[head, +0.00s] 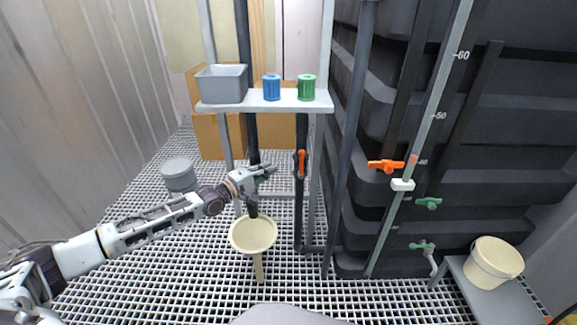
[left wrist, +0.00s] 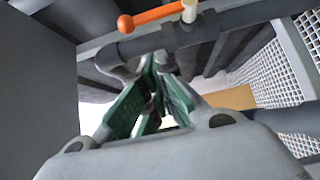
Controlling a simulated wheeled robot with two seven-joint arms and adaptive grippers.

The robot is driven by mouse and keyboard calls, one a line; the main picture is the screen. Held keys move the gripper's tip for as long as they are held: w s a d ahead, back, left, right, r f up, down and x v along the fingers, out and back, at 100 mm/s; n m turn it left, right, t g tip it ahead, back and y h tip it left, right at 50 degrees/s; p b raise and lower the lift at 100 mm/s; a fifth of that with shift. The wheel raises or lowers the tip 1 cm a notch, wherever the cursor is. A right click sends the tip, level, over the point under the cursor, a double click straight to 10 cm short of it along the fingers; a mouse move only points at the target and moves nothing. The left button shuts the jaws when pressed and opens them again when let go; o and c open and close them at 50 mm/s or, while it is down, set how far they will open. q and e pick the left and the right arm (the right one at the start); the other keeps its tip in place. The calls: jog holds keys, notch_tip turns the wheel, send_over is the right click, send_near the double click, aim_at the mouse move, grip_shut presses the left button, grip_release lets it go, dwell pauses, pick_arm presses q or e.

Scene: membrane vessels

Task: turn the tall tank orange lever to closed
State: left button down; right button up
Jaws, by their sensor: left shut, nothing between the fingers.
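Two orange levers show in the head view. One orange lever (head: 385,166) lies roughly level beside the scaled gauge on the large black tank (head: 480,110). The other orange lever (head: 301,163) stands upright on a dark vertical pipe (head: 302,215). My left gripper (head: 270,171) is shut and empty, a little left of the upright lever and apart from it. In the left wrist view my green-padded fingers (left wrist: 163,75) are together. An orange lever with a round end (left wrist: 150,17) shows beyond them, lying along a dark pipe (left wrist: 205,30). My right gripper is out of view.
A shelf (head: 260,106) above holds a grey bin (head: 222,84), a blue cup (head: 271,88) and a green cup (head: 306,88). A cream funnel (head: 253,234) stands below my gripper. Green valves (head: 428,203) and a cream bucket (head: 493,263) are at the right.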

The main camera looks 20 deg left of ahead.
aim_at(302, 165)
pick_arm(q)
jog(key=w+d+b, duration=0.1)
jog(key=w+d, duration=0.4)
jog(key=d, duration=0.1)
jog(key=shift+b, duration=0.3)
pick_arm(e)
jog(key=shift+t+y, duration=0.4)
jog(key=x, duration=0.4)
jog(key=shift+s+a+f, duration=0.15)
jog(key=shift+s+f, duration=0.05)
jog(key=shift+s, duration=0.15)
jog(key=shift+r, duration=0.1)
pick_arm(q)
jog(key=shift+d+r+p, duration=0.1)
jog(key=shift+p, duration=0.65)
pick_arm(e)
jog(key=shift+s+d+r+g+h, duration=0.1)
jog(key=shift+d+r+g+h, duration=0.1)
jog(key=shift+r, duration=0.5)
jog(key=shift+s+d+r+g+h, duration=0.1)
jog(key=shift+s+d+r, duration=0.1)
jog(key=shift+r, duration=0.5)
